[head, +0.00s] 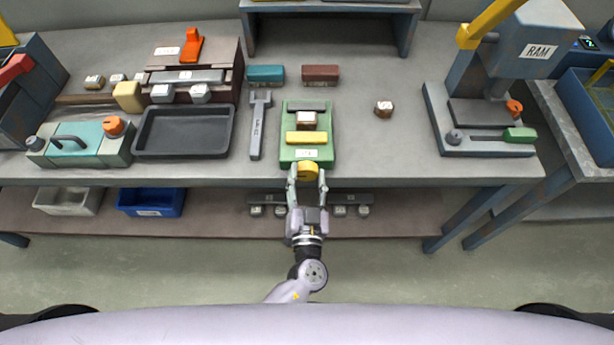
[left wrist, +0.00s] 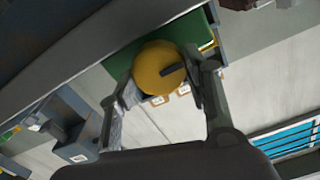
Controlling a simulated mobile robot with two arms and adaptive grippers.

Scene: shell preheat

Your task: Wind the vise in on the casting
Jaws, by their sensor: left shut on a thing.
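The green vise (head: 287,150) stands at the table's front edge. Between its dark grey back jaw (head: 307,106) and its yellow front jaw (head: 306,138) sits a brown casting (head: 306,119) with a pale top. Whether the yellow jaw touches the casting, I cannot tell. The round yellow vise knob (head: 307,171) sticks out over the table's front edge. My left gripper (head: 307,177) is shut on this knob, with a finger on each side. In the left wrist view the knob (left wrist: 152,70) shows a dark bar across its face. My right gripper is not in view.
A grey wrench (head: 257,125) and a black tray (head: 183,132) lie left of the vise. Teal (head: 265,74) and dark red (head: 320,74) blocks lie behind it.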

